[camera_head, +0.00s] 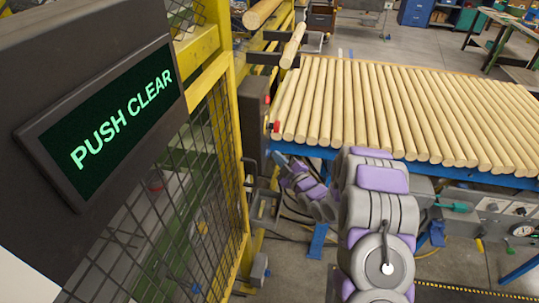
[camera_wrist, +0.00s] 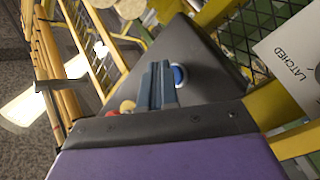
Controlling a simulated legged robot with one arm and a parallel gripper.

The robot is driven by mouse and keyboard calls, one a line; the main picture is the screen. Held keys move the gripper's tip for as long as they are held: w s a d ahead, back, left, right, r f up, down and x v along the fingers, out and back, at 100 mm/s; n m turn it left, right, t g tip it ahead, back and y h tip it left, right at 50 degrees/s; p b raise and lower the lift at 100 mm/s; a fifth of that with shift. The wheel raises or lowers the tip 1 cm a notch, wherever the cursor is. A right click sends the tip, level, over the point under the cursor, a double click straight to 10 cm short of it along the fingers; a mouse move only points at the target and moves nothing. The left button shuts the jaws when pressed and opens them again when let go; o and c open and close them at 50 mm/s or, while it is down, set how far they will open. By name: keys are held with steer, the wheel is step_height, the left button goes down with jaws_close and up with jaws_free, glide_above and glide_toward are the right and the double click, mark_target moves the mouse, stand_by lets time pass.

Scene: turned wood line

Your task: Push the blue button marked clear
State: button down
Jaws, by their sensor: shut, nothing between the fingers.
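The blue button (camera_wrist: 179,75) has a pale ring and sits on a dark control box (camera_wrist: 205,62) in the wrist view. My gripper (camera_wrist: 160,66) is shut and empty. Its blue-grey fingers point toward the box, and their tips appear just left of the button, covering part of its surroundings. I cannot tell whether they touch the box. A red button (camera_wrist: 127,107) shows partly left of the fingers. In the head view the dark box (camera_head: 254,115) is seen edge-on, and the blue button is not visible. A display (camera_head: 115,120) reads "PUSH CLEAR".
A yellow-framed mesh fence (camera_head: 215,150) stands left of my arm. A blue-framed table (camera_head: 400,110) with many wooden rods lies behind it. A white card reading "LATCHED" (camera_wrist: 290,60) is at the right of the wrist view.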

steer(key=shift+w+a, duration=0.1)
steer(key=shift+a, duration=0.3)
stand_by(0.4)
steer(key=shift+d, duration=0.1)
steer(key=shift+s+d, duration=0.25)
steer(key=shift+d, duration=0.4)
steer(key=d, duration=0.1)
steer(key=s+d, duration=0.1)
steer(key=d, duration=0.1)
steer(key=d+b, duration=0.1)
steer(key=d, duration=0.1)
steer(key=shift+s, duration=0.25)
stand_by(0.4)
stand_by(0.6)
